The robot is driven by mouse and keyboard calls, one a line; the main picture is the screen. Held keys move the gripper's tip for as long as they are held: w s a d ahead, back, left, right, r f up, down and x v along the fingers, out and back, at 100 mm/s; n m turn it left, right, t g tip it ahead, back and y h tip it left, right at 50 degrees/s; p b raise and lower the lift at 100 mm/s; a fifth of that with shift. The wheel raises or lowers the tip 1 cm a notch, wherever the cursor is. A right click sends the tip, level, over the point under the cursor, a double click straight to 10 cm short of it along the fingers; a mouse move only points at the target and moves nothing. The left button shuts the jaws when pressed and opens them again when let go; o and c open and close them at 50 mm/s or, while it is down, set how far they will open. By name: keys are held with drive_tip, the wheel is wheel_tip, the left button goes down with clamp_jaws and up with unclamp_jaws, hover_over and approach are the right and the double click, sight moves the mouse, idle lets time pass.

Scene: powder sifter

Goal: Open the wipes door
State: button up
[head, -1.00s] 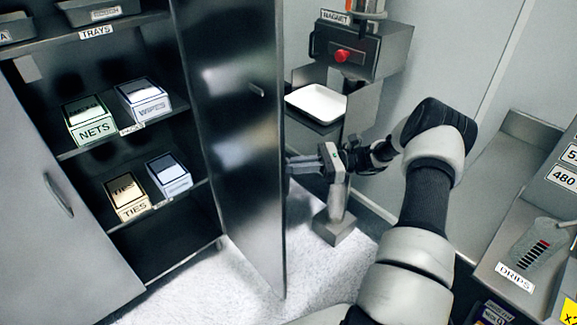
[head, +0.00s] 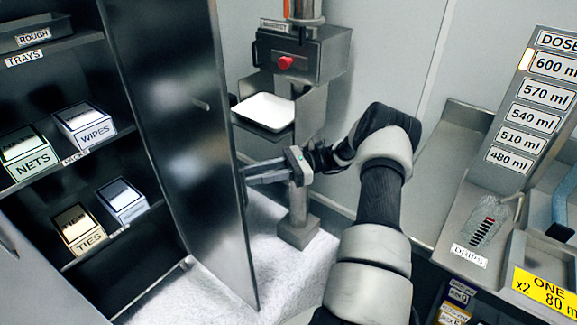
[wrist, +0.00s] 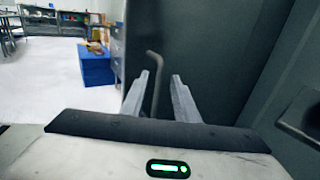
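The dark cabinet door (head: 180,130) stands swung open, with the shelves visible to its left. A white box labelled WIPES (head: 85,125) sits on the middle shelf. My gripper (head: 247,174) is on the right side of the door, close to its outer face; in the head view its fingertips reach the door's edge. In the wrist view, my gripper (wrist: 158,82) has its two fingers apart. A bent grey handle bar (wrist: 154,75) shows between them, against a dark panel (wrist: 205,50). I cannot tell whether the fingers touch the bar.
A metal machine with a red knob (head: 287,62) and a white tray (head: 264,111) stands behind the gripper. A worktop with a dose board (head: 545,95) is at right. In the wrist view, a blue box (wrist: 97,66) stands on open floor at left.

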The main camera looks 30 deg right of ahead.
drive_tip(key=s+d, duration=0.2)
drive_tip(key=d, duration=1.1)
drive_tip(key=shift+s+d+b, duration=0.2)
drive_tip(key=shift+s+b, duration=0.15)
